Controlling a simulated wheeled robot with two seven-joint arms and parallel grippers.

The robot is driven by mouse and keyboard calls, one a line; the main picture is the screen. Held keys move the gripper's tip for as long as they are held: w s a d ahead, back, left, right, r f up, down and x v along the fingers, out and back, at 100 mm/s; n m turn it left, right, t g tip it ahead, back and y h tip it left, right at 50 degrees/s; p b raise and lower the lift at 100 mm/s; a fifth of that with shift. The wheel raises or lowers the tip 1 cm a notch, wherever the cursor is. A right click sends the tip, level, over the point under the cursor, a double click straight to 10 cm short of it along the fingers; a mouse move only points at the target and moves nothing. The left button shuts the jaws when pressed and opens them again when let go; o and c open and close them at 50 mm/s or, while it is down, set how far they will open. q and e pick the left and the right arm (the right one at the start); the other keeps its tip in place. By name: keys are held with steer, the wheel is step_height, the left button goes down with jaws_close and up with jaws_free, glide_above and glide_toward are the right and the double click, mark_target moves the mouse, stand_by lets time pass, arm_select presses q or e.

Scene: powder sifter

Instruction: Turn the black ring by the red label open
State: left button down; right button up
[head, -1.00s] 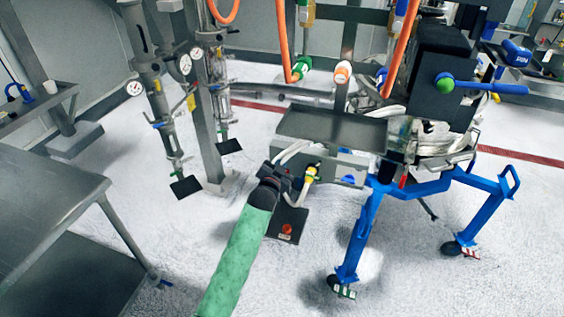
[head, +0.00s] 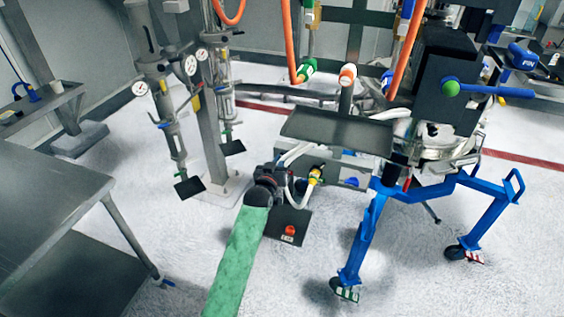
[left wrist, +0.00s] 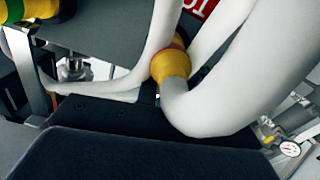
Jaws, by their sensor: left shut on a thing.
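My left gripper (head: 280,172) is at the left end of the steel unit under the flat tray, beside white hoses (head: 300,186) and a yellow fitting (head: 315,174). In the left wrist view its dark jaws (left wrist: 120,128) fill the lower part and are closed. A corner of the red label (left wrist: 197,7), with white characters, shows at the top behind the white hoses (left wrist: 205,85). The black ring cannot be made out apart from the dark jaws; what they grip is hidden, apparently the ring. My right gripper is in neither view.
The blue wheeled frame (head: 362,235) stands right of my left arm. A black plate with a red button (head: 290,230) lies below the gripper. A steel table (head: 60,190) is at left, and columns with gauges (head: 190,65) stand behind it. White floor lies between.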

arm_select(q)
steer(key=n, duration=0.1)
steer(key=a+n, duration=0.1)
steer(key=n, duration=0.1)
steer(key=shift+w+f+n, duration=0.15)
steer(key=shift+n, duration=0.15)
stand_by(0.3)
steer(key=c, duration=1.5)
jaws_free()
steer(key=shift+a, duration=0.1)
